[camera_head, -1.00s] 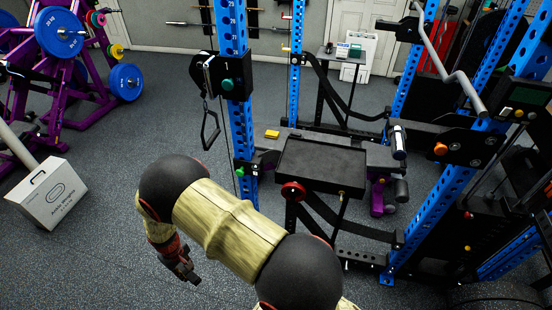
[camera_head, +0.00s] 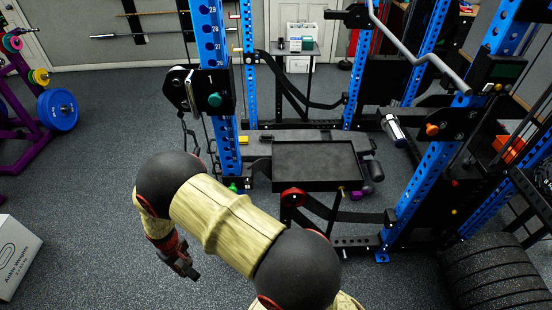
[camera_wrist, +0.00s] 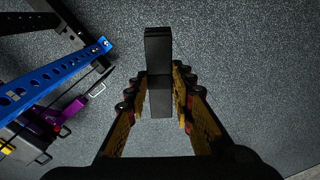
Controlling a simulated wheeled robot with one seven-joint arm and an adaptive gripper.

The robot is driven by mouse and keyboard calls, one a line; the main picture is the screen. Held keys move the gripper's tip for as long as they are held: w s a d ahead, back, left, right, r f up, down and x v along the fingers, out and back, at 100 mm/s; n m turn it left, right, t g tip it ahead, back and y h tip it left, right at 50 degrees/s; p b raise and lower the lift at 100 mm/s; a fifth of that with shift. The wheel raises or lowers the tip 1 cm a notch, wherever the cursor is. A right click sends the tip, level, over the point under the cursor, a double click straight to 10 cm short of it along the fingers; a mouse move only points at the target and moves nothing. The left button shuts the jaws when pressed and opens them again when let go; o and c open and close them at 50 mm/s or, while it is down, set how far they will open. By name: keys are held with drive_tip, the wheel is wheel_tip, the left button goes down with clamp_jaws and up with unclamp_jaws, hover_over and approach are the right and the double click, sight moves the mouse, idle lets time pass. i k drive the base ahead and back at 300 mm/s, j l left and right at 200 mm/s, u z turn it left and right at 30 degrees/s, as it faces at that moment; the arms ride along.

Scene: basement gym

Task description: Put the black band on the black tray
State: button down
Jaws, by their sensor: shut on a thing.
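The black band (camera_wrist: 158,45) is a dark, folded, block-like strip held between the fingers of my gripper (camera_wrist: 161,85) in the wrist view. My gripper is shut on it, above the grey floor. In the head view my gripper (camera_head: 182,262) hangs low at the left of my arm, and the band is only a small dark shape at its tip. The black tray (camera_head: 315,165) is a flat, shallow, rimmed surface at the rack, beyond and right of my gripper. It looks empty. My gripper is well apart from it.
A blue rack upright (camera_head: 213,75) stands left of the tray. A grey bench (camera_head: 300,136) with a yellow block (camera_head: 243,140) lies behind it. A tire (camera_head: 490,275) is at the lower right and a white box (camera_head: 12,258) at the left. Floor around my gripper is clear.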

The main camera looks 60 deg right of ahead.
sight(297, 161)
drive_tip(key=i+j+z, duration=0.1)
drive_tip(key=z, duration=0.35)
drive_tip(key=i+j+z, duration=0.2)
drive_tip(key=z, duration=0.25)
drive_tip(key=i+j+z, duration=0.1)
drive_tip(key=z, duration=0.35)
drive_tip(key=j+z, duration=0.45)
drive_tip(key=i+l, duration=0.05)
drive_tip(key=l, duration=0.05)
